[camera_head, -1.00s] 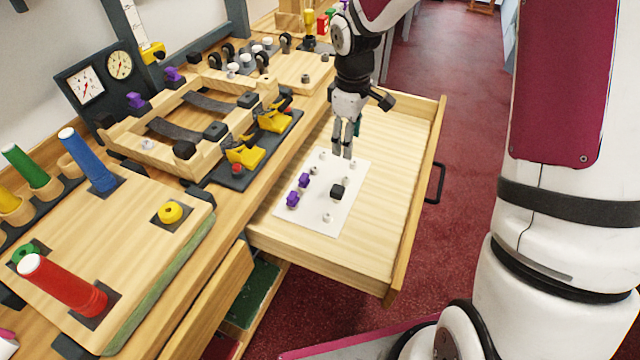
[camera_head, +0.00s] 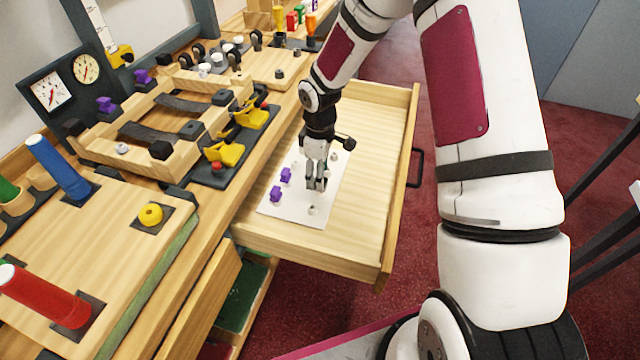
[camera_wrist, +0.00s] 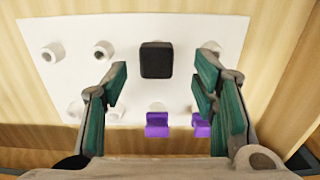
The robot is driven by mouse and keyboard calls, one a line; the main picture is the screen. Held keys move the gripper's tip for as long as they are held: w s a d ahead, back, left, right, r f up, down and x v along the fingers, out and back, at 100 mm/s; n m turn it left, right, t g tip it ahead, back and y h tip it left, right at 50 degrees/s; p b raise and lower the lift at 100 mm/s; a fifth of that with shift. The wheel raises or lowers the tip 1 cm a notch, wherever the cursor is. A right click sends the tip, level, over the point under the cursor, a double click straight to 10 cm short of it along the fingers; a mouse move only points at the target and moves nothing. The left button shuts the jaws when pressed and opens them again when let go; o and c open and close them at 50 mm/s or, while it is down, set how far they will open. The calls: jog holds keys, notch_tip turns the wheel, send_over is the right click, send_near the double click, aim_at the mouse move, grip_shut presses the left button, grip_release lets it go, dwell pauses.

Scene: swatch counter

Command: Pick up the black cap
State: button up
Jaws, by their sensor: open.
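The black cap (camera_wrist: 156,60) is a small dark block with rounded corners on a white sheet (camera_wrist: 215,30) in the drawer. In the wrist view it lies near the middle, between and just beyond the tips of my open gripper (camera_wrist: 160,80). Green pads line both fingers, and no contact with the cap shows. In the head view my gripper (camera_head: 316,186) hangs over the sheet and hides the cap. Two purple pieces (camera_wrist: 159,124) lie on the near side of the cap in the wrist view.
Several small white pegs (camera_wrist: 103,49) stand on the sheet around the cap. The open drawer (camera_head: 375,140) has free wooden floor to the right. The workbench at left carries a wooden frame (camera_head: 130,150), yellow clamps (camera_head: 225,153) and a board with a yellow ring (camera_head: 151,214).

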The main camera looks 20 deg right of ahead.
jog(key=f, duration=0.4)
jog(key=shift+w+f, duration=0.2)
jog(key=shift+f, duration=0.15)
jog(key=c, duration=1)
jog(key=shift+o, duration=0.2)
jog(key=shift+r, duration=0.55)
jog(key=r, duration=0.1)
jog(key=s+r, duration=0.1)
jog(key=shift+d+r, duration=0.2)
jog(key=shift+r, duration=0.15)
jog(key=s+d, duration=0.1)
jog(key=s, duration=0.3)
jog(key=s+d, duration=0.2)
jog(key=s, duration=0.3)
jog(key=s+d+r, duration=0.1)
jog(key=s+d, duration=0.1)
jog(key=s, duration=0.3)
jog(key=shift+d+r, duration=0.1)
jog(key=shift+d, duration=0.15)
